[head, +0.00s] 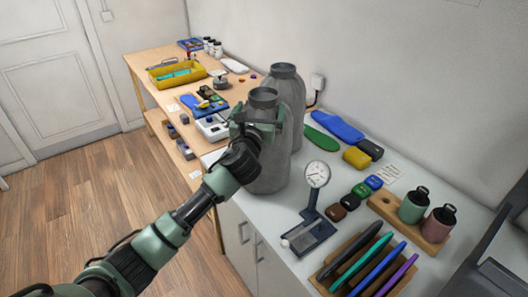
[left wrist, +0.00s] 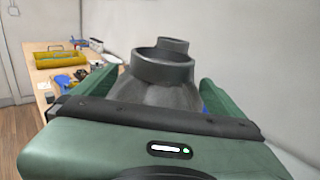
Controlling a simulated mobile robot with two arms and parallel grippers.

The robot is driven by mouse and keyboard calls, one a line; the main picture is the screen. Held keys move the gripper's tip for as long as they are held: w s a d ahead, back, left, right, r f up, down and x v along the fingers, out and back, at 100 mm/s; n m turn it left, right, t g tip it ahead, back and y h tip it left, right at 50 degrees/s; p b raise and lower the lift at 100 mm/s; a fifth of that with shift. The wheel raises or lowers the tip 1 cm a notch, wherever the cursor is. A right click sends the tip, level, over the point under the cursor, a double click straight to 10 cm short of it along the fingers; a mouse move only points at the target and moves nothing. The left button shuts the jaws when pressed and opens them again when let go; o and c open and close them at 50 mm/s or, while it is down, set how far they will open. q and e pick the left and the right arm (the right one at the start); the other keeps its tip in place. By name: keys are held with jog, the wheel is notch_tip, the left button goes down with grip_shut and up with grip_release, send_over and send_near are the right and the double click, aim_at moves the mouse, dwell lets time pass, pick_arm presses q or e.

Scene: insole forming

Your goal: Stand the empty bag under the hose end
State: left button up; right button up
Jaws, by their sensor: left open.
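Two grey, bottle-shaped bags with dark collars stand upright on the white counter. The front bag (head: 268,175) is partly covered by my left gripper (head: 259,122), and the rear bag (head: 285,80) stands just behind it. I cannot tell which is empty. My left gripper is open, its green fingers on either side of the front bag's neck, just below the collar. In the left wrist view the front bag's collar (left wrist: 162,68) rises between the fingers, with the rear bag's collar (left wrist: 173,44) behind. Contact is unclear. No hose end is recognisable. My right gripper is out of view.
A dial gauge (head: 317,175) stands right of the bags on the white counter (head: 350,163). A wooden bench (head: 150,66) with a yellow tray (head: 177,74) lies behind left.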

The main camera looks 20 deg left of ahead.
pick_arm(q)
jog(key=w, duration=0.2)
jog(key=w+p, duration=0.1)
jog(key=shift+w+a+r, duration=0.15)
jog(key=shift+w+r, duration=0.05)
jog(key=shift+r, duration=0.05)
jog(key=shift+w+f, duration=0.1)
jog(key=shift+w, duration=0.35)
jog(key=shift+s, duration=0.1)
jog(key=c, duration=2)
